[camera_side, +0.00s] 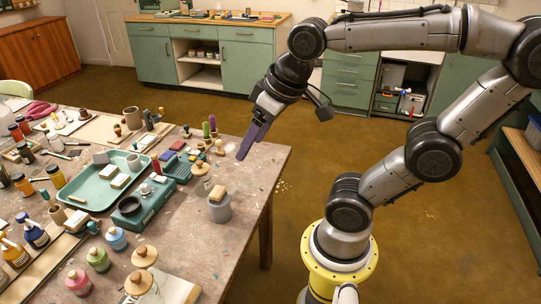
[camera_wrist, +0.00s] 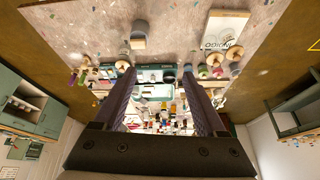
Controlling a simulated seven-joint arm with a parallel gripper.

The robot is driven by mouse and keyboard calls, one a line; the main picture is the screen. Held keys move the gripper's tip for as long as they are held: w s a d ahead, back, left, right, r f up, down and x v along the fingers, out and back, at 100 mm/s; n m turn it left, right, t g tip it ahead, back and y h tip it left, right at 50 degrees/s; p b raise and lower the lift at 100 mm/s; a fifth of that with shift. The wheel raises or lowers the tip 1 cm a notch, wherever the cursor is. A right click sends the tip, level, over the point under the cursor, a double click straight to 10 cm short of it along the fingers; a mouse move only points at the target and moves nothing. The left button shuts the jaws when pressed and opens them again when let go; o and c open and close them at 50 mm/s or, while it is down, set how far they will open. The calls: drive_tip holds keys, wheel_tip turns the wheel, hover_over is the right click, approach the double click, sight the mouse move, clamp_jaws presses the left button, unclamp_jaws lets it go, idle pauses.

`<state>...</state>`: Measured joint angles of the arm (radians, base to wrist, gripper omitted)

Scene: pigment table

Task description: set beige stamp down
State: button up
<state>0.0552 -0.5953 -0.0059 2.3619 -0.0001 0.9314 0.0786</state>
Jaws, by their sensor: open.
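My gripper (camera_side: 246,147) is open, with its dark purple fingers pointing down near the table's right edge. In the wrist view, nothing is held between the fingers (camera_wrist: 158,72). A beige block (camera_side: 218,193), possibly the beige stamp, rests on top of a grey round pot (camera_side: 219,211) near the table's front right edge. It stands below and left of my fingers in the side view, apart from them. The pot also shows in the wrist view (camera_wrist: 138,42), beyond the fingertips. Other beige blocks (camera_side: 120,181) lie in a green tray (camera_side: 82,200). I cannot tell which block is the task's stamp.
Wooden-topped jars (camera_side: 145,256), a teal box with a round dark opening (camera_side: 130,206) and colored blocks (camera_side: 177,146) crowd the table (camera_side: 205,250). Upright green and purple handles (camera_side: 206,130) stand near the far right corner. The table's right strip is mostly bare.

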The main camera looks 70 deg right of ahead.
drive_tip(key=shift+n, duration=0.8)
drive_tip(key=s, duration=0.1)
drive_tip(key=s+f, duration=0.1)
drive_tip(key=s+a+f, duration=0.1)
drive_tip(key=shift+s+f, duration=0.25)
drive_tip(key=shift+s, duration=0.15)
